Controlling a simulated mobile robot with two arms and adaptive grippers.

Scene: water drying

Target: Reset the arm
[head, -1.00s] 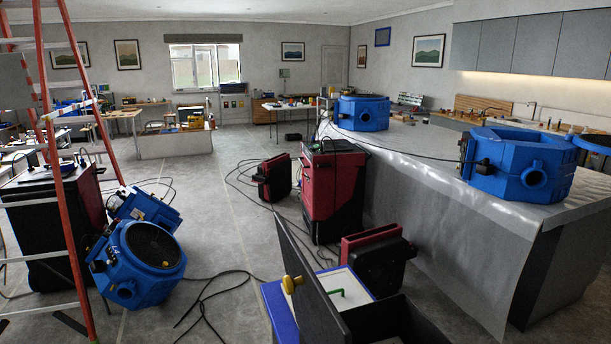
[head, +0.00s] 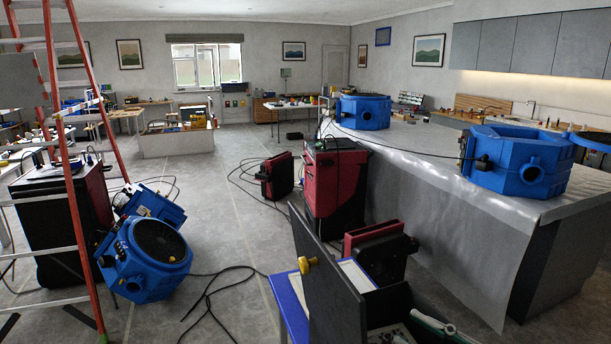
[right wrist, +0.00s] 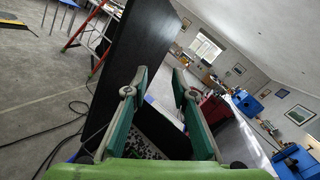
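In the head view, part of my right gripper (head: 438,326) shows at the lower right edge, its green and grey finger over a dark open box (head: 385,305). In the right wrist view, the two green fingers of my right gripper (right wrist: 160,76) are spread apart with nothing between them. A tall black panel (right wrist: 130,70) stands close beside the left finger there. The same upright panel (head: 330,285) shows in the head view at the box's left side. My left gripper is not in view.
A blue-edged table (head: 288,310) with a yellow knob (head: 308,264) above it is left of the panel. Blue air movers (head: 150,255), red machines (head: 335,190) and a ladder (head: 75,200) stand around. A counter (head: 430,190) is at right. Cables (head: 215,290) cross the floor.

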